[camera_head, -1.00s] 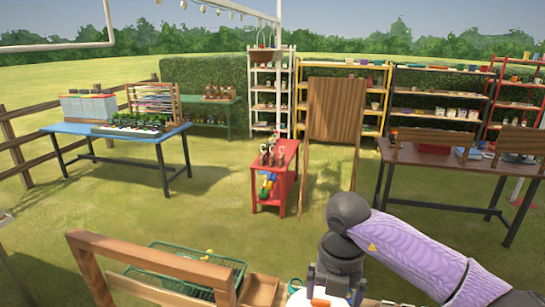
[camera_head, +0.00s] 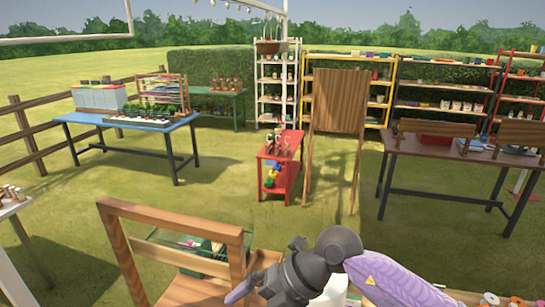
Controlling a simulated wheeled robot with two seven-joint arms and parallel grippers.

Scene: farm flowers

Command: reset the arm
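My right arm (camera_head: 395,283) comes in from the lower right with a purple forearm and a dark wrist. Its dark wrist end (camera_head: 290,278) points to the lower left, beside the right post of a wooden frame. I cannot make out its fingertips or whether they hold anything. My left gripper does not show.
A wooden frame (camera_head: 170,212) stands close in front, with a green wire basket (camera_head: 153,257) behind its opening. A blue table (camera_head: 75,118) stands left, a red stand (camera_head: 284,175) mid-field, a brown table (camera_head: 430,150) right. Grass between them is clear.

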